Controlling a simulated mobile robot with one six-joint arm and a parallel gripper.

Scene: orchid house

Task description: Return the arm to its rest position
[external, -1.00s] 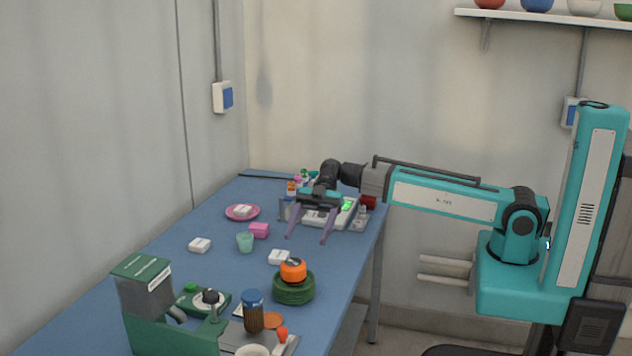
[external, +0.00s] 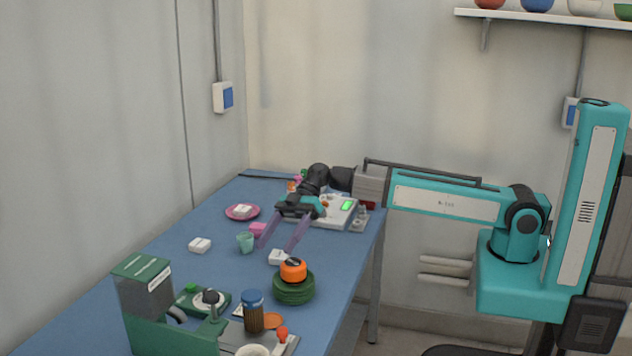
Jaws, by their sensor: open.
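My gripper (external: 274,250) is open, its two purple fingers spread and pointing down over the blue table (external: 215,285). Nothing shows between the fingers. The arm reaches left from its teal column with the wrist bent down. In the picture the fingertips lie close to a pink block (external: 258,229) and a white block (external: 278,257); I cannot tell how high above the table they are.
A white device with a green display (external: 347,206) stands behind my gripper. A mint cup (external: 245,242), stacked green plates with an orange item (external: 293,270), a brown jar (external: 253,318) and a green machine (external: 145,290) stand nearer. A pink plate (external: 232,217) lies left.

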